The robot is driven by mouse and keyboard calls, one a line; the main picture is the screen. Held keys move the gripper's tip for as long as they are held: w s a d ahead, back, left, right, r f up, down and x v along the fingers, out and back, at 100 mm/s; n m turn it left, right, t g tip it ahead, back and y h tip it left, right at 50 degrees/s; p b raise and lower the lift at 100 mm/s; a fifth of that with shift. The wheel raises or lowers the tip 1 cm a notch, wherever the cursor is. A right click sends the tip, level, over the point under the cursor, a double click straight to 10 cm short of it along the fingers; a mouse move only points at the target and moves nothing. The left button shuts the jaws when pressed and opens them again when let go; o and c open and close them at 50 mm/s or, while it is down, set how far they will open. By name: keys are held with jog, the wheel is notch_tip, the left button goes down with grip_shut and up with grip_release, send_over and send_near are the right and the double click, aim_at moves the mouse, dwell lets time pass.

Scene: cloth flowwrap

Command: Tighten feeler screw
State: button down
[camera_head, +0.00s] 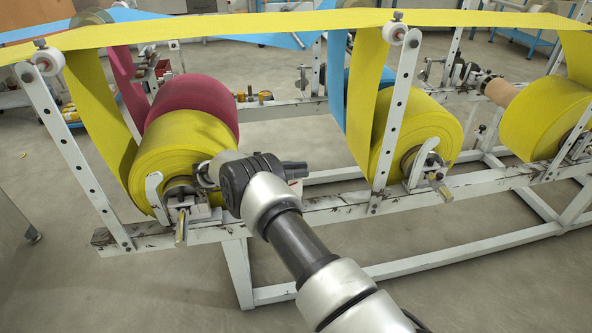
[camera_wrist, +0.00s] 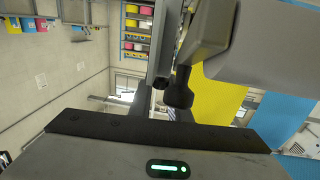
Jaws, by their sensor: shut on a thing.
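My gripper (camera_head: 204,174) is at the front face of the left yellow roll (camera_head: 182,146), beside its hub, and reaches in from the right. It is shut on a small part there, which I take to be the feeler screw; my gripper and wrist largely hide it in the head view. A white curved lever (camera_head: 153,190) stands left of the hub. In the wrist view a dark knob-like part (camera_wrist: 180,90) shows under a large pale grey part (camera_wrist: 238,45). The exact contact between fingers and screw is too small to tell.
The white frame rail (camera_head: 330,208) runs below the rolls. A yellow web (camera_head: 290,22) passes overhead. A dark red roll (camera_head: 195,98) lies behind, and a second yellow roll (camera_head: 420,130) sits right. Floor in front is clear.

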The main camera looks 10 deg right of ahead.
dwell(0.3)
jog(key=c, duration=1.7)
grip_release()
jog(key=shift+o, duration=0.2)
notch_tip(320, 180, up, 10)
jog(key=p, duration=0.3)
